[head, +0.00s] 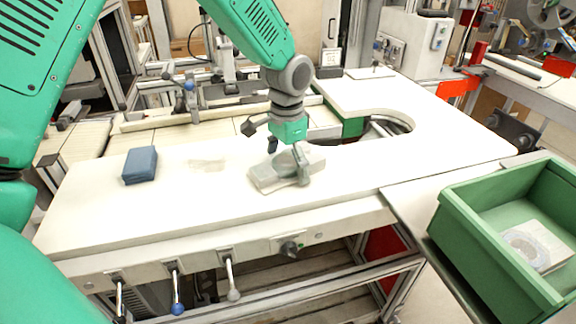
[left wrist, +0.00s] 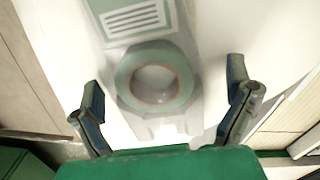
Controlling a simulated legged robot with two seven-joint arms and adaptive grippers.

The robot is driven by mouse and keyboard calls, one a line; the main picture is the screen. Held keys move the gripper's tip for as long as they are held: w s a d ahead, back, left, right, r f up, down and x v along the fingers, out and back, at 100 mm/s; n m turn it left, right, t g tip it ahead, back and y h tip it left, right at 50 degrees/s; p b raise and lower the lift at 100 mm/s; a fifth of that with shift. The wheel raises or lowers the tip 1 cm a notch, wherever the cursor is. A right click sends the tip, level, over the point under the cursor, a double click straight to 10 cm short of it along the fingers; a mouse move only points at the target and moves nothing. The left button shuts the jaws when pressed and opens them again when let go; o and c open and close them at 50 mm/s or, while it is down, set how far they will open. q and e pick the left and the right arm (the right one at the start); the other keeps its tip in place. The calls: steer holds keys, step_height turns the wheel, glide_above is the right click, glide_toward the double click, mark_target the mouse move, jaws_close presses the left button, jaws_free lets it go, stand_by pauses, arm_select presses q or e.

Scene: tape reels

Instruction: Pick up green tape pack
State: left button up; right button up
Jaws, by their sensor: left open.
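The green tape pack (head: 268,179) is a clear bag with a green ring of tape, lying on the white table below my left gripper. Contact with the pack cannot be told. My right gripper is not in view.
A blue box (head: 140,165) stands on the left of the white table (head: 200,215). A pale flat pack (head: 208,164) lies beside it. A green bin (head: 470,235) at the right holds a clear pack with a pale ring (head: 535,245). The table's right part is clear.

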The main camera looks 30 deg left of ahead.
arm_select(q)
steer(key=shift+s+r, duration=0.1)
steer(key=c, duration=0.4)
steer(key=shift+d, duration=0.25)
steer(key=c, duration=1)
steer(key=shift+r, duration=0.1)
steer(key=shift+c, duration=0.4)
